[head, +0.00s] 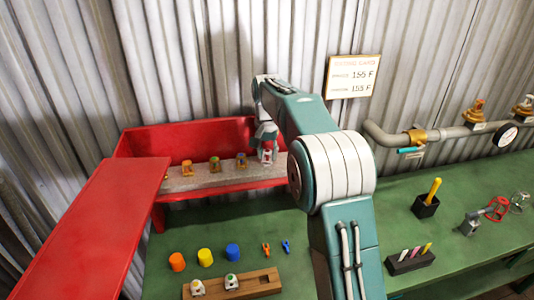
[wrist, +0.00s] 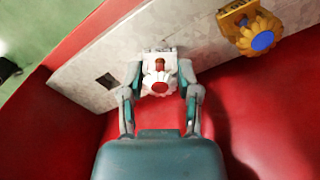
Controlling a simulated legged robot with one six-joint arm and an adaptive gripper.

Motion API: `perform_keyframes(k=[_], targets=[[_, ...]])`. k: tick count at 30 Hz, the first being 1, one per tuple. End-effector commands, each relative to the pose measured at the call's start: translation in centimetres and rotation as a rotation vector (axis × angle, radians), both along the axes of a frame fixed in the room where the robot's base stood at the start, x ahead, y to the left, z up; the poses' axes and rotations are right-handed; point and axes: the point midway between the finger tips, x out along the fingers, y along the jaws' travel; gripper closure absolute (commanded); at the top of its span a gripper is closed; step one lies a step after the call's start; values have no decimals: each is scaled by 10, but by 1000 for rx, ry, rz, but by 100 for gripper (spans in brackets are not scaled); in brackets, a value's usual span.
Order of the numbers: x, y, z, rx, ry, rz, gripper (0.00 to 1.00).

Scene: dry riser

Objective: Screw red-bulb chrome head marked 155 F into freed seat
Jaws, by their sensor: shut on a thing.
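In the wrist view my gripper (wrist: 161,80) is shut around a white-chrome head (wrist: 158,72) with a red centre. The head is over the grey slotted strip (wrist: 77,57) inside the red box; I cannot tell whether it is seated or lifted. A dark square hole (wrist: 106,80) in the strip lies open to its left. A brass head with a blue centre (wrist: 256,36) sits to the right. In the head view my gripper (head: 267,152) is at the strip's right end, and the held head is mostly hidden there.
Several brass heads (head: 214,164) stand in the strip. The red lid (head: 95,225) hangs open at left. A wooden rack (head: 258,284) holds two pale heads, behind which are coloured caps (head: 205,257). A sign (head: 353,76) reads 155 F. Pipework (head: 440,135) runs at right.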

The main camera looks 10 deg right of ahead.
Motion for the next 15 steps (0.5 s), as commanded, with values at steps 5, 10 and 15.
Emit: perform_keyframes(k=[5, 10, 15], targets=[[0, 0, 1, 0, -2, -1, 100], [0, 0, 2, 1, -3, -135, 100], [0, 0, 2, 0, -3, -327, 100]])
